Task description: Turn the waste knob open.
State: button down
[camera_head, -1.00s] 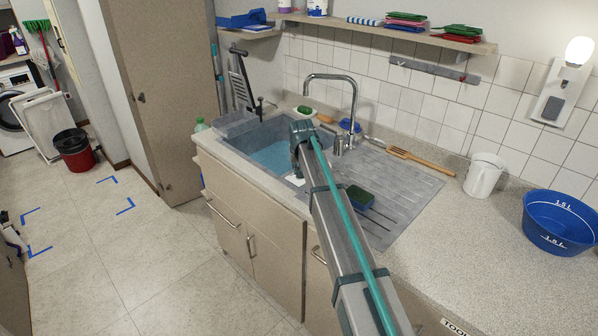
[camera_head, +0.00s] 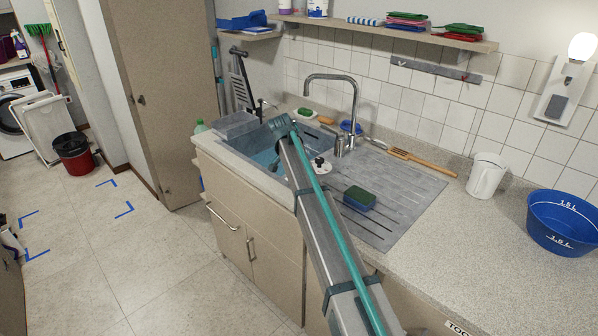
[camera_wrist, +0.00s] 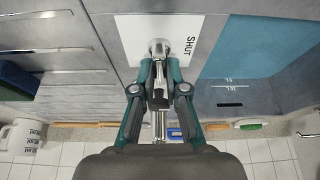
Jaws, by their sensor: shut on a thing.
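The waste knob (camera_wrist: 159,47) is a round metallic knob on a white plate (camera_wrist: 128,30) between the basin and the drainer. The word SHUT is printed on the plate beside it. My gripper (camera_wrist: 160,63) has its teal fingers on either side of the knob's silver part and is shut on it. The knob's exact turn is hard to read, as the fingers cover part of it. In the head view my arm hides much of the knob area.
The sink basin (camera_wrist: 268,65) holds blue water. The tap (camera_head: 352,100) stands close behind. A green-and-blue sponge (camera_head: 359,198) lies on the grooved drainer (camera_head: 405,205).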

jog(key=shift+m, duration=0.4)
jog(key=c, duration=1.2)
grip_release()
jog(key=v, duration=1.2)
jog(key=shift+a, duration=0.15)
